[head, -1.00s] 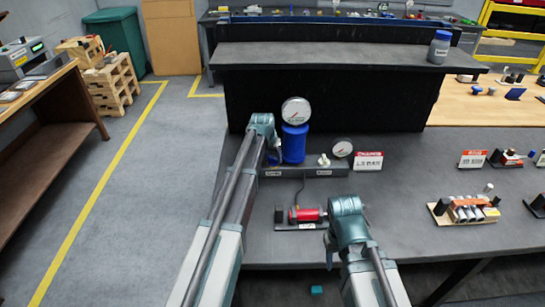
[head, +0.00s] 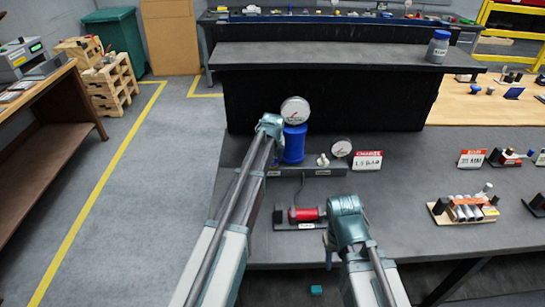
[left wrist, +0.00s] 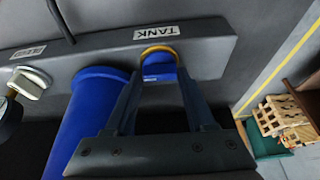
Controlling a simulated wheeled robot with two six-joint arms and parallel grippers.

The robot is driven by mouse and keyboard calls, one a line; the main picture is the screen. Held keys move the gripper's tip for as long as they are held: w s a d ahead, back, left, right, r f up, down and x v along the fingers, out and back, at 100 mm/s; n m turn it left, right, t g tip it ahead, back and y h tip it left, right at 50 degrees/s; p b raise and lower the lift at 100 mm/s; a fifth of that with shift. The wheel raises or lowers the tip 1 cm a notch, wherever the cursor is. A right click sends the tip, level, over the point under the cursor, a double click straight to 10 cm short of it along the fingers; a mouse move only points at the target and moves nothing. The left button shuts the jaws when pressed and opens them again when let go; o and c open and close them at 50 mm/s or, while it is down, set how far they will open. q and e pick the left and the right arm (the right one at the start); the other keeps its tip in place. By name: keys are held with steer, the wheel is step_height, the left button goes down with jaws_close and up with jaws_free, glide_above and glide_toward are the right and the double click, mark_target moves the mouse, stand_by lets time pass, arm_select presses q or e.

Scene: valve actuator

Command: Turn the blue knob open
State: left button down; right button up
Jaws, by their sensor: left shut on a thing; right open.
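The blue knob (left wrist: 158,67) sits in a brass-coloured ring on the grey manifold bar (left wrist: 205,50), beside the TANK label (left wrist: 156,32). My left gripper (left wrist: 160,75) is shut on the knob, one finger on each side of it in the left wrist view. In the head view the left arm hides the knob and most of that gripper. A blue cylinder (left wrist: 92,105) stands close beside the fingers; it also shows in the head view (head: 294,145), under a round gauge (head: 295,111). My right gripper (head: 330,250) is open and empty near the bench's front edge.
A second, smaller gauge (head: 341,148) and a pale knob (head: 322,160) sit right of the blue cylinder, next to a CHARGE sign (head: 367,160). A red cylinder (head: 303,214) lies left of the right arm. The bench (head: 410,200) right of that arm has clear room.

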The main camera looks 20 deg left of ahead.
arm_select(q)
steer(key=shift+c, duration=1.2)
jaws_free()
steer(key=shift+d+r, duration=0.1)
steer(key=shift+r, duration=0.05)
steer(key=shift+s+r+p, duration=0.1)
steer(key=shift+r+p, duration=0.4)
steer(key=shift+p, duration=0.2)
steer(key=p+v, duration=0.6)
steer(key=shift+s+r, duration=0.35)
steer(key=shift+f, duration=0.1)
